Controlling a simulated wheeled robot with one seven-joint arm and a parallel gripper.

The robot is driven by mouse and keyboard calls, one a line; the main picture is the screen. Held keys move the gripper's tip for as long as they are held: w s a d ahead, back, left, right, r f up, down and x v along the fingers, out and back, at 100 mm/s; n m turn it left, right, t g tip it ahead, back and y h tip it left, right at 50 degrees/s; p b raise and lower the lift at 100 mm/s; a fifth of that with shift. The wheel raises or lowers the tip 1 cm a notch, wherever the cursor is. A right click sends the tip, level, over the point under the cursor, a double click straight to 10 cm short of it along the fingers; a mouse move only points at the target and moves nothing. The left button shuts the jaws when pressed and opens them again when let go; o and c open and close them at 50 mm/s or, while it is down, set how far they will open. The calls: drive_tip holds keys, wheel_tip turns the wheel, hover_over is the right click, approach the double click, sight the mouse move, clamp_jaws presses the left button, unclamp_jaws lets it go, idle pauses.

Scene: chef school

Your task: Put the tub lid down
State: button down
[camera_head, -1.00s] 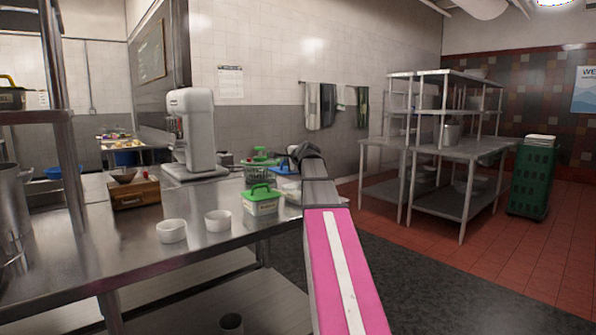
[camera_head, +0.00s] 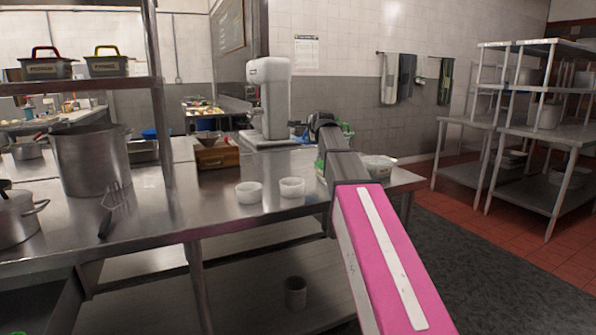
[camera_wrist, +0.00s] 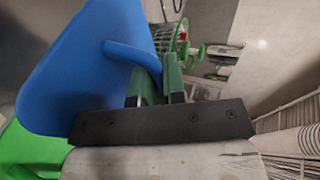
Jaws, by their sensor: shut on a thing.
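The blue tub lid (camera_wrist: 85,70) fills the left of the wrist view, tilted, with a raised handle (camera_wrist: 130,54). My gripper (camera_wrist: 163,75) is shut on this handle. In the head view, my arm hides the fingers and the lid. A green lid or tub part (camera_wrist: 30,150) shows at the lower left of the wrist view, below the blue lid. In the head view, only a green sliver of a tub (camera_head: 320,166) shows beside my arm on the steel counter (camera_head: 225,222).
Two white bowls (camera_head: 249,192) (camera_head: 292,187) stand near the counter's front edge. A stand mixer (camera_head: 268,100) and a wooden box (camera_head: 216,155) are behind. A large pot (camera_head: 92,160) and a whisk (camera_head: 112,205) are at left. Bare counter lies between pot and bowls.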

drive_tip(key=w+a+f, duration=0.1)
drive_tip(key=w+a, duration=0.1)
drive_tip(key=a, duration=0.6)
drive_tip(key=w+a+f, duration=0.1)
drive_tip(key=w+a, duration=0.1)
drive_tip(key=a, duration=0.5)
drive_tip(key=shift+n, duration=0.3)
drive_tip(key=w+d+f, duration=0.2)
drive_tip(key=d, duration=0.1)
drive_tip(key=w+d+f, duration=0.2)
drive_tip(key=d+f, duration=0.1)
drive_tip(key=w+d+f, duration=0.2)
drive_tip(key=w, duration=0.1)
drive_tip(key=shift+d+f, duration=0.15)
drive_tip(key=shift+d, duration=0.25)
drive_tip(key=shift+f, duration=2)
drive_tip(key=shift+f, duration=0.1)
drive_tip(key=c, duration=1.6)
unclamp_jaws()
drive_tip(key=shift+f, duration=0.1)
drive_tip(key=o, duration=0.4)
drive_tip(key=v, duration=1.2)
drive_tip(key=shift+s+d+f, duration=0.1)
drive_tip(key=shift+s+d, duration=0.05)
drive_tip(key=shift+d, duration=0.05)
